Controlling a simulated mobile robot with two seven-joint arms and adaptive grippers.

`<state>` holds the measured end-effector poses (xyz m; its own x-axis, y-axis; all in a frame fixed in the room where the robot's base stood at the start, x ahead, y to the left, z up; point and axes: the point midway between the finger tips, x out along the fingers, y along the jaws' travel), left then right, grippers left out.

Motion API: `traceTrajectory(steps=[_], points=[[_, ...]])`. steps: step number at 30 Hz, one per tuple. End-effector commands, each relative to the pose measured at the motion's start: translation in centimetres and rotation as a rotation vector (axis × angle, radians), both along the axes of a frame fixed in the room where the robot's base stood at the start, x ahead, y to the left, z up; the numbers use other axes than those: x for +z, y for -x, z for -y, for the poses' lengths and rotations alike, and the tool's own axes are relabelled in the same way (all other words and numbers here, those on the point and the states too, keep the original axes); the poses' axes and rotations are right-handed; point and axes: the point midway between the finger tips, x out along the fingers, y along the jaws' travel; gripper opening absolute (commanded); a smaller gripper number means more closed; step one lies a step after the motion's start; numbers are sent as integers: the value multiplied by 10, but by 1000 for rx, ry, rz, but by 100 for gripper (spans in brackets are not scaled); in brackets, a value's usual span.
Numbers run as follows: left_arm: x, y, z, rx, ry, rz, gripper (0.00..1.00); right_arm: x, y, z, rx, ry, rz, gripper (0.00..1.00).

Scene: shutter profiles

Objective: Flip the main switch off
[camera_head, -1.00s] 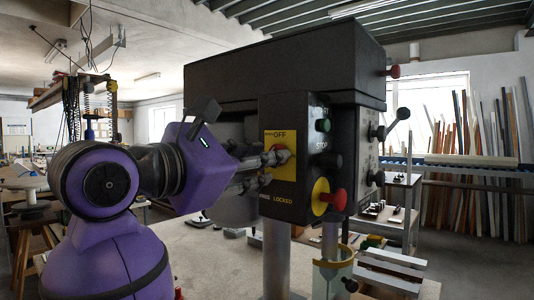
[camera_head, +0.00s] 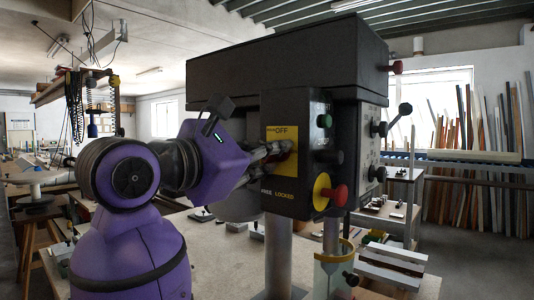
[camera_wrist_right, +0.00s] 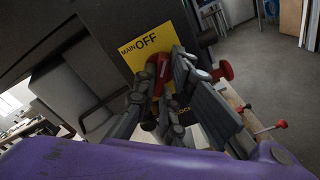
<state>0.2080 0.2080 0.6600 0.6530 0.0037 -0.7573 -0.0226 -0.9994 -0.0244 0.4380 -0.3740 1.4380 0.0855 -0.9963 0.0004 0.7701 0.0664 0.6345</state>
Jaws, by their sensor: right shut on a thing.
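The main switch is a red handle on a yellow plate (camera_head: 293,171) marked OFF, on the dark control box of a drill press (camera_head: 285,75). My right gripper (camera_head: 278,154) reaches it from the left, with its fingers covering most of the handle. In the right wrist view the gripper (camera_wrist_right: 168,75) is closed around the red handle (camera_wrist_right: 159,78), in front of the yellow plate (camera_wrist_right: 150,45). The fingers hide much of the handle, so its exact angle is unclear. My left gripper is not in view.
A worktable (camera_head: 222,262) lies below. A small shelf (camera_head: 398,174) stands at right, with boards leaning behind.

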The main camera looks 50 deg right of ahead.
Motion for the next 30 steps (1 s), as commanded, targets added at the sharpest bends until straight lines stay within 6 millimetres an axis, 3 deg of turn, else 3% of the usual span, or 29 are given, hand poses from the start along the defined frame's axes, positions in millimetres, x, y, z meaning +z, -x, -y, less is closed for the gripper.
traceTrajectory(steps=[12, 30], points=[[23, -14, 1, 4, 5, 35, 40, 3, 2, 0, 2, 14, -206, 0], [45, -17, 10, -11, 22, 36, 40, 4, 3, 0, 0, 54, -620, 0]])
